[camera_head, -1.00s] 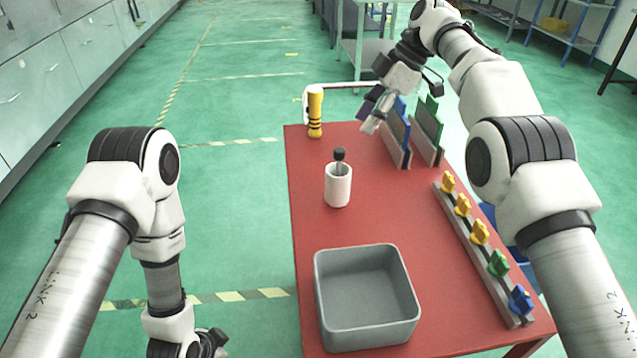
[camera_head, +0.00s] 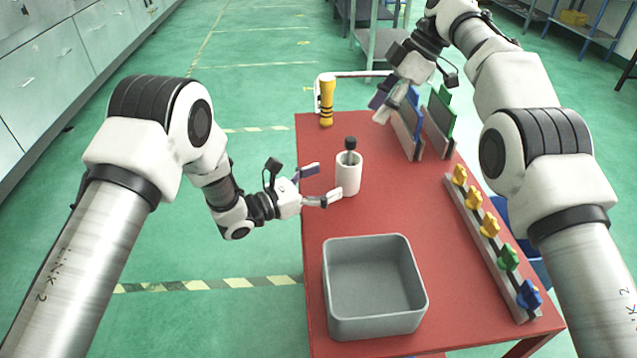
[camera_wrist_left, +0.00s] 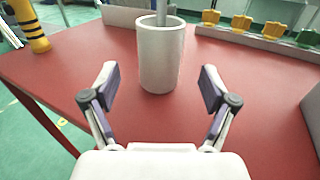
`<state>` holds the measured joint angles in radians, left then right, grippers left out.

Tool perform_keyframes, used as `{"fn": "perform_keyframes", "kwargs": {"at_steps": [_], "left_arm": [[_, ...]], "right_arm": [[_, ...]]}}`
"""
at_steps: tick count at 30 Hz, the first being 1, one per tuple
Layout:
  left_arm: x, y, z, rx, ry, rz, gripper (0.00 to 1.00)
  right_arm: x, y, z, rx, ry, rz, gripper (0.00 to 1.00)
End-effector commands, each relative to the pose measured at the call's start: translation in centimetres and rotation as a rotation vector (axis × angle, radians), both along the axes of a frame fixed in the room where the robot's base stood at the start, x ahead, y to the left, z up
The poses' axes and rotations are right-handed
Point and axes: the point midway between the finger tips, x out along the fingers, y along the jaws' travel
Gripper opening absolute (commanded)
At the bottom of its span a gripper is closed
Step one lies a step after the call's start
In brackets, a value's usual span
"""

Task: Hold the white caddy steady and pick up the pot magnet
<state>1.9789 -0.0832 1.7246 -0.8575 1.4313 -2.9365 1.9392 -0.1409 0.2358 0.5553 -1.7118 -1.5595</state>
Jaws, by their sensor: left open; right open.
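The white caddy (camera_head: 348,175) stands upright on the red table, near its left edge. The pot magnet (camera_head: 350,146), with a dark head on a grey stem, stands in the caddy and sticks out of its top. My left gripper (camera_head: 325,184) is open at the caddy's left side. In the left wrist view the caddy (camera_wrist_left: 160,58) is ahead of and between the open fingers (camera_wrist_left: 160,88), with gaps on both sides. Only the stem (camera_wrist_left: 162,12) shows there. My right gripper (camera_head: 382,108) is open and empty at the table's far side, by the blue panel.
A grey bin (camera_head: 374,326) stands at the table's near end. A yellow and black cylinder (camera_head: 327,103) stands at the far left corner. Upright blue (camera_head: 410,128) and green (camera_head: 440,122) panels stand behind. A rail (camera_head: 492,255) with coloured knobs runs along the right edge.

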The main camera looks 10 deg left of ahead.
Motion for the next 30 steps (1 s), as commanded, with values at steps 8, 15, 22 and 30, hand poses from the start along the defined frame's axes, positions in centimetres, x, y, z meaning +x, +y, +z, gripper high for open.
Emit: {"fn": "perform_keyframes", "kwargs": {"at_steps": [8,15,22,30], "left_arm": [[2.9,-4.1,-0.1,0.000,0.002,-0.001,0.85],[4.1,-5.4,-0.1,-0.002,0.007,0.003,0.85],[4.1,-5.4,-0.1,-0.002,0.007,0.003,0.64],[4.1,-5.4,-0.1,-0.002,0.007,0.004,0.17]], "right_arm": [[0.0,0.0,0.0,0.000,0.000,0.000,0.42],[0.0,0.0,0.0,0.000,0.000,0.000,0.42],[0.0,0.0,0.0,0.000,0.000,0.000,0.42],[0.0,0.0,0.0,0.000,0.000,0.000,0.42]]}}
